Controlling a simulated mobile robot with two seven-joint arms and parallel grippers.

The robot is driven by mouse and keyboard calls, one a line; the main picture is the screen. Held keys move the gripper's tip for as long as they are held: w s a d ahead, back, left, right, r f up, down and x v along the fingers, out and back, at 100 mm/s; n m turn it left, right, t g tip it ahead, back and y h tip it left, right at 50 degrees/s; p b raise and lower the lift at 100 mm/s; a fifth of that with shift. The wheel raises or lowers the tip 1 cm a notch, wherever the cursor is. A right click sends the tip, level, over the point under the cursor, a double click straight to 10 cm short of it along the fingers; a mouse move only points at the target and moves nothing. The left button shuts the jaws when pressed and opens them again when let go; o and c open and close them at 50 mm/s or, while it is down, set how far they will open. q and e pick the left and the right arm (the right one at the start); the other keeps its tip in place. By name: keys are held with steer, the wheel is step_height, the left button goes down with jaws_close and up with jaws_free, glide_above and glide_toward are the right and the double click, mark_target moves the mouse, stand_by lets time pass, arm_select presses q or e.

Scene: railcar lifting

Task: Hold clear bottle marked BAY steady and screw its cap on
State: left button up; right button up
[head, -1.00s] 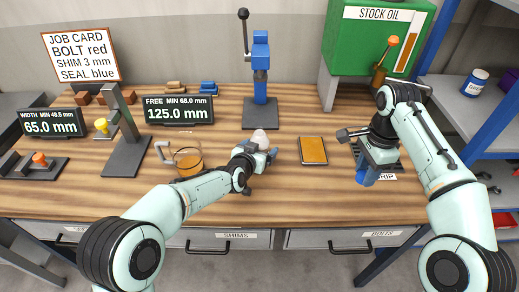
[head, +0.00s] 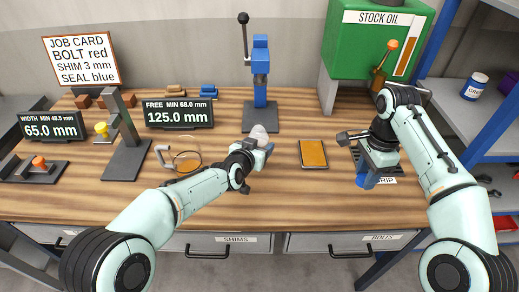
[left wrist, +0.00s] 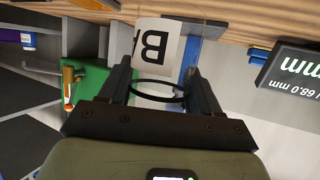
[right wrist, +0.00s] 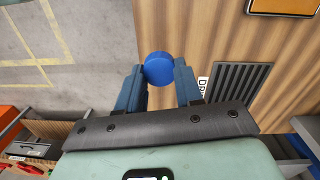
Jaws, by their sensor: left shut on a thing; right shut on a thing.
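The clear bottle (head: 259,133) stands upright over the middle of the bench, in front of the blue press. In the left wrist view its white label (left wrist: 157,45) shows part of its lettering, and its round outline shows between the fingers. My left gripper (head: 262,149) is shut on the bottle. My right gripper (head: 368,174) is at the right of the bench, well apart from the bottle. It is shut on the blue cap (right wrist: 158,68), which shows between its fingertips in the right wrist view.
A clear jug (head: 184,160) stands left of the bottle. An amber-faced tray (head: 313,153) lies between my grippers. The blue press (head: 260,75) stands behind the bottle. A drip grate (right wrist: 234,92) is beside my right gripper, below the green oil tank (head: 365,45).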

steer(key=shift+s+f+b, duration=0.1)
steer(key=shift+f+b, duration=0.3)
steer(key=shift+f, duration=0.3)
arm_select(q)
steer(key=s+a, duration=0.3)
steer(key=s, duration=0.5)
steer(key=s+a, duration=0.3)
steer(key=s, duration=0.5)
steer(key=shift+a+f, duration=0.2)
steer(key=shift+a, duration=0.15)
steer(key=shift+w, duration=0.1)
steer(key=shift+o, duration=0.7)
steer(key=c, duration=0.6)
